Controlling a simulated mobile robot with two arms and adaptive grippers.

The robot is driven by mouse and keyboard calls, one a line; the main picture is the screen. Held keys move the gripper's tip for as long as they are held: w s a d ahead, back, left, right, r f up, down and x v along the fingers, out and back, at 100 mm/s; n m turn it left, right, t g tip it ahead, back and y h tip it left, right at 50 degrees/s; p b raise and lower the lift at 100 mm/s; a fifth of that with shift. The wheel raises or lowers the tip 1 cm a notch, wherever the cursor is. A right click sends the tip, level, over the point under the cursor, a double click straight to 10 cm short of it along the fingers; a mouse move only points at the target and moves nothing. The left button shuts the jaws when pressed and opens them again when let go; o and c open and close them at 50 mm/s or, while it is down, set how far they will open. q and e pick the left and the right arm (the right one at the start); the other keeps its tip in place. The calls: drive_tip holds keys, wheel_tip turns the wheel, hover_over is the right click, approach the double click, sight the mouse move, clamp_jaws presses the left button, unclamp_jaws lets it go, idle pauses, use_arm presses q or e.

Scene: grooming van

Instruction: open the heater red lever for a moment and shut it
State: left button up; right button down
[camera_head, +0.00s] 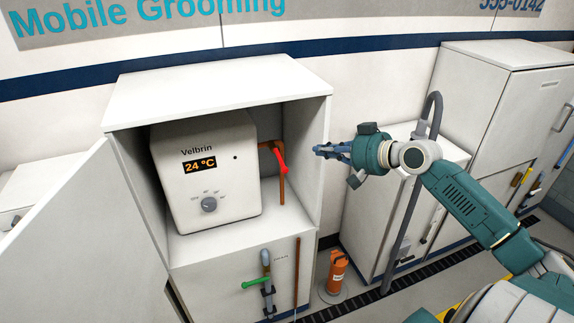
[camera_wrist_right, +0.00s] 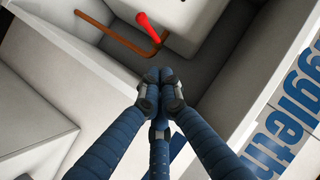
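The heater (camera_head: 205,140) is a white box with a "24 °C" display and a dial, standing inside an open cabinet. Its red lever (camera_head: 280,160) sits on a copper pipe (camera_head: 281,190) at the heater's right side and slants down to the right. In the right wrist view the red lever (camera_wrist_right: 148,27) and the copper pipe (camera_wrist_right: 108,35) lie beyond my fingertips. My right gripper (camera_head: 318,150) is right of the lever, by the cabinet's right edge, apart from the lever. Its fingertips (camera_wrist_right: 160,88) are together with nothing between them. My left gripper is out of view.
The cabinet's side wall (camera_head: 318,165) stands close to my right gripper. An open door (camera_head: 85,240) is at the left. A green lever (camera_head: 257,283) is on a pipe below the heater. An orange extinguisher (camera_head: 337,272) stands on the floor. More cabinets (camera_head: 500,95) are at right.

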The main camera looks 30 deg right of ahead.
drive_tip(key=p+x, duration=0.1)
drive_tip(key=x, duration=0.3)
drive_tip(key=a+f+p+x, duration=0.1)
drive_tip(key=p+x, duration=0.1)
drive_tip(key=x, duration=0.2)
drive_tip(key=s+p+x, duration=0.1)
drive_tip(key=x, duration=0.3)
drive_tip(key=shift+w+a+f+p, duration=0.2)
drive_tip(key=shift+a+f+p, duration=0.15)
drive_tip(key=shift+f, duration=0.15)
drive_tip(key=shift+f, duration=0.1)
drive_tip(key=shift+f+b, duration=0.1)
drive_tip(key=shift+b, duration=0.25)
drive_tip(key=shift+b, duration=0.3)
